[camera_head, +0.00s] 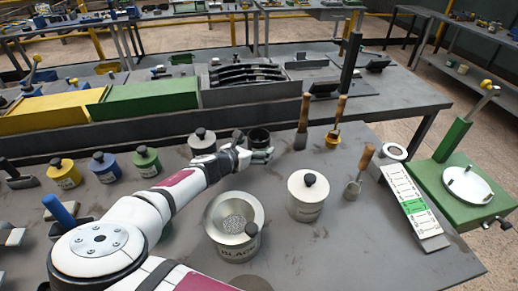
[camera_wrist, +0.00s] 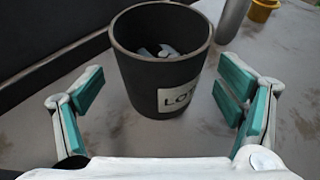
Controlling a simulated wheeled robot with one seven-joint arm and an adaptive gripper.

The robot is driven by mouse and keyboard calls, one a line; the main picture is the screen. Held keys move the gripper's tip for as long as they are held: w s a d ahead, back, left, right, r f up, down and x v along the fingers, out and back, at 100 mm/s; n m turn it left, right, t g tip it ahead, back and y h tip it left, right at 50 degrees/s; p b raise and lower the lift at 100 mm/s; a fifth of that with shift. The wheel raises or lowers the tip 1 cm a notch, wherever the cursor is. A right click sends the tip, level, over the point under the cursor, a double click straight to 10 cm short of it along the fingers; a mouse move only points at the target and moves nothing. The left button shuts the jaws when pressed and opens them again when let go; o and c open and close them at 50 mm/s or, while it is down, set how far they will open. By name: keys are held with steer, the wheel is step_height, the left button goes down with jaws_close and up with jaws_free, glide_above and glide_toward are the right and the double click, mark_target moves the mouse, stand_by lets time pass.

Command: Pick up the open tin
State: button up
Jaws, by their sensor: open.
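A dark open tin (camera_wrist: 150,85) with a white label reading "LOT" stands upright on the bench in the wrist view. Small grey pieces lie inside it. In the head view this tin (camera_head: 259,137) stands just beyond my gripper (camera_head: 262,153), partly hidden by it. My gripper (camera_wrist: 165,95) is open, with one teal-padded finger on each side of the tin's near part. I see gaps between the pads and the tin, and nothing is held.
A white lidded tin (camera_head: 307,203) stands right of the metal vessel. Another lidded tin (camera_head: 202,140) is close left of my gripper. Yellow (camera_head: 64,174), blue (camera_head: 104,168) and green (camera_head: 146,162) lidded tins line the left. Wooden-handled tools (camera_head: 303,122) stand to the right.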

steer(key=b+x, duration=0.1)
steer(key=x, duration=0.2)
steer(key=shift+f, duration=0.15)
steer(key=shift+s, duration=0.1)
steer(key=c, duration=1.6)
steer(key=shift+o, duration=0.2)
steer(key=shift+r, duration=0.2)
